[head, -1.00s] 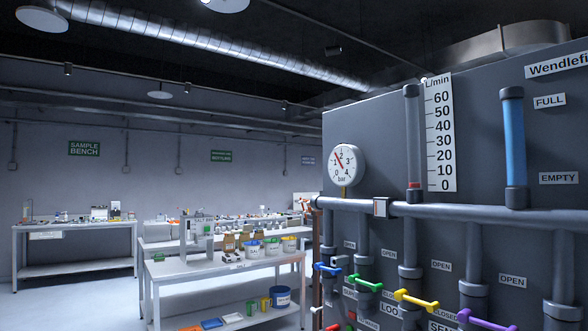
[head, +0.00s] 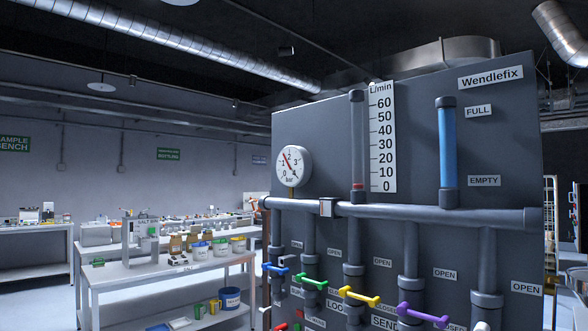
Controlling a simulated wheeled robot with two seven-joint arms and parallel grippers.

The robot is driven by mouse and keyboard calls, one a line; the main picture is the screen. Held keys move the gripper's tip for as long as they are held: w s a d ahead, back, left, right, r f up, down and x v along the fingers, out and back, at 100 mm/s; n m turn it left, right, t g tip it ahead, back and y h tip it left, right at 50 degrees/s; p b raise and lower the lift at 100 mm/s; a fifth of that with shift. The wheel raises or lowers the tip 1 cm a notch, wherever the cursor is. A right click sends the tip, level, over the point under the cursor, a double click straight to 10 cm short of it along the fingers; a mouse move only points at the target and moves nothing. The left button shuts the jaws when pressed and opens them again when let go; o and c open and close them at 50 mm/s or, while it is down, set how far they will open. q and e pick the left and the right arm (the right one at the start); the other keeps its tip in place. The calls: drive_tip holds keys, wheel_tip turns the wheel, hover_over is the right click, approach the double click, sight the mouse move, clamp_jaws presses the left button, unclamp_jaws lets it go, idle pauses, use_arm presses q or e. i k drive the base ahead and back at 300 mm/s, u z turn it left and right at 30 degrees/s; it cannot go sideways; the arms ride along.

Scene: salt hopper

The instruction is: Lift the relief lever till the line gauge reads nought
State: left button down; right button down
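The round white line gauge (head: 294,166), marked in bar, is on the upper left of the grey panel (head: 420,140). Its red needle points up and left, roughly between 1 and 2. Below the pipe are a blue lever (head: 276,268), a green lever (head: 310,281), a yellow lever (head: 359,297) and a purple lever (head: 422,315). A red handle (head: 282,327) shows partly at the bottom edge. I cannot tell which is the relief lever, as the lower labels are cut off or too small. Neither gripper is in view.
A thick horizontal pipe (head: 430,213) crosses the panel with vertical pipes below it. A flow scale (head: 383,140) and a blue sight tube (head: 447,145) are above it. A white bench (head: 160,272) with tubs stands left of the panel. Open floor shows at far left.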

sight(550, 287)
drive_tip(key=z, duration=1.35)
drive_tip(key=k, duration=0.35)
drive_tip(key=z, duration=1.3)
drive_tip(key=i, duration=1.65)
drive_tip(key=u, duration=0.95)
drive_tip(key=i, duration=0.8)
drive_tip(key=u, duration=0.9)
